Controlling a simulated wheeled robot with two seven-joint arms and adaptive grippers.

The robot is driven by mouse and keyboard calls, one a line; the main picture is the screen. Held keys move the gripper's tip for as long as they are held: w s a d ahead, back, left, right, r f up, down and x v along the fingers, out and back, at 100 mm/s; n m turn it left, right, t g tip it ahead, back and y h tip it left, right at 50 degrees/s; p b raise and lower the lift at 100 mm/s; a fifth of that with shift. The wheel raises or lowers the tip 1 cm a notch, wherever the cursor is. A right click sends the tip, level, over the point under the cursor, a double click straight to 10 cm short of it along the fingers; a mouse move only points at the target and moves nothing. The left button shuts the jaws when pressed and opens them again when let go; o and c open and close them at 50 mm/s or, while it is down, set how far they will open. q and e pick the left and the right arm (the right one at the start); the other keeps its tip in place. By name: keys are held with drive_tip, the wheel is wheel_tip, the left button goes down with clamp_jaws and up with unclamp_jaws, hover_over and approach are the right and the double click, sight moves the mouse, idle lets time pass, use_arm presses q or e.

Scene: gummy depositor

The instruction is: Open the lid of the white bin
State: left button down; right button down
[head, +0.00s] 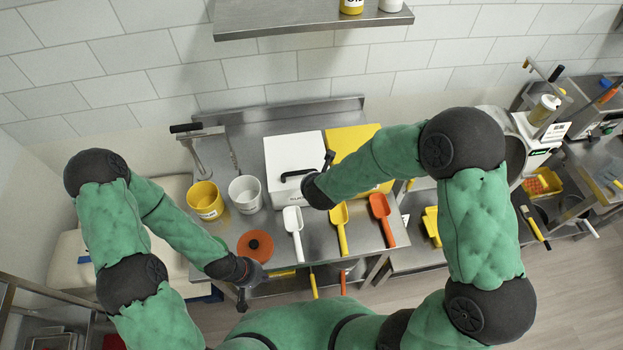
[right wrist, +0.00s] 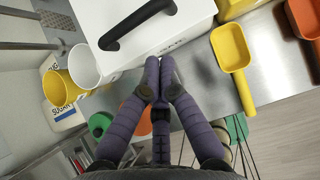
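The white bin (head: 290,152) stands on the steel table beside a yellow bin, with its lid down. A black bar handle (head: 297,174) is on its front part. In the right wrist view the white bin (right wrist: 195,25) and its handle (right wrist: 138,22) are just beyond my fingertips. My right gripper (right wrist: 160,62) has its fingertips together with nothing between them, close to the bin's front and apart from the handle. In the head view my right arm hides part of this area. My left gripper (head: 242,297) hangs low near the table's front left; its finger opening is unclear.
A yellow pot (head: 205,200) and a white pot (head: 245,194) stand left of the bin. White (head: 294,232), yellow (head: 340,228) and orange (head: 382,217) scoops lie in front of it, with an orange round lid (head: 255,246). A shelf (head: 300,17) is on the wall above.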

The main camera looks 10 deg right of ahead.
drive_tip(key=x, duration=0.8)
drive_tip(key=shift+w, duration=0.2)
use_arm(q)
drive_tip(key=shift+w, duration=0.3)
